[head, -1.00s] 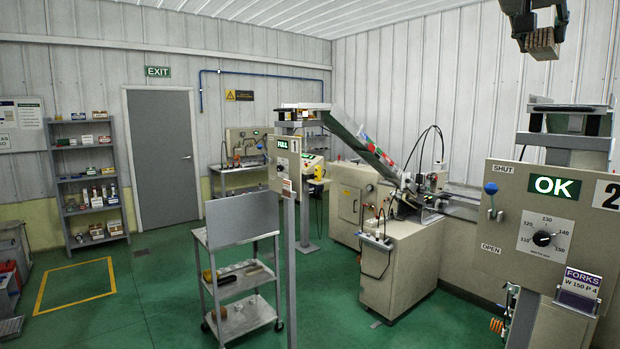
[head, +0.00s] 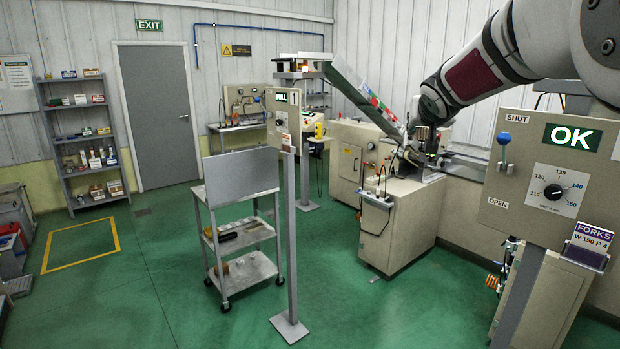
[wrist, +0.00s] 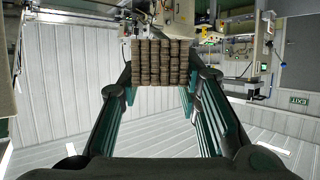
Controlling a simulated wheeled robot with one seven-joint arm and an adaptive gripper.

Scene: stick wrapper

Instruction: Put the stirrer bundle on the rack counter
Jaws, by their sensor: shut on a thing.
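The stirrer bundle (wrist: 160,62) is a block of stacked brown sticks. In the wrist view it sits between the two dark fingers of my gripper (wrist: 158,88), which is shut on it. In the head view my arm reaches in from the upper right, and my gripper (head: 424,147) with the small brown bundle (head: 422,133) shows in front of the machine with the sloping chute. The bundle is held in the air. I cannot tell for certain which surface is the rack counter; no label reads that way.
A grey trolley (head: 240,235) and a post with a "FULL" display (head: 283,112) stand mid-room. A sloping chute (head: 360,95) leads to a beige machine (head: 400,215). An "OK" panel (head: 550,175) stands at the right. Grey shelves (head: 85,140) are far left. Green floor is open at left.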

